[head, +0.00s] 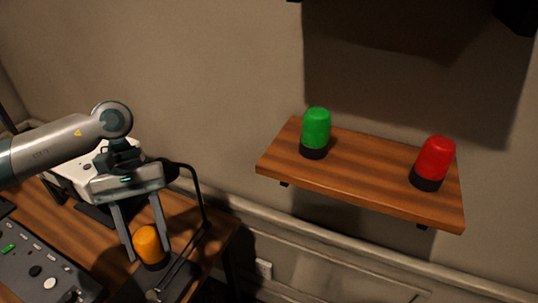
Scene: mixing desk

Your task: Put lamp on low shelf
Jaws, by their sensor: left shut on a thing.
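My left gripper (147,247) points down over the right end of the desk. It is shut on an orange lamp (147,243) with a dark base, which is upright at desk level. I cannot tell whether the base touches the desk. A wooden wall shelf (365,178) is on the right, holding a green lamp (316,131) at its left and a red lamp (434,163) at its right end. Both stand upright on black bases. My right gripper is not in view.
A mixing console (35,270) lies on the wooden desk (215,240) at the lower left. A white device (75,172) sits behind my left gripper. A thin black curved stand (201,195) rises just right of the gripper. The shelf is bare between its two lamps.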

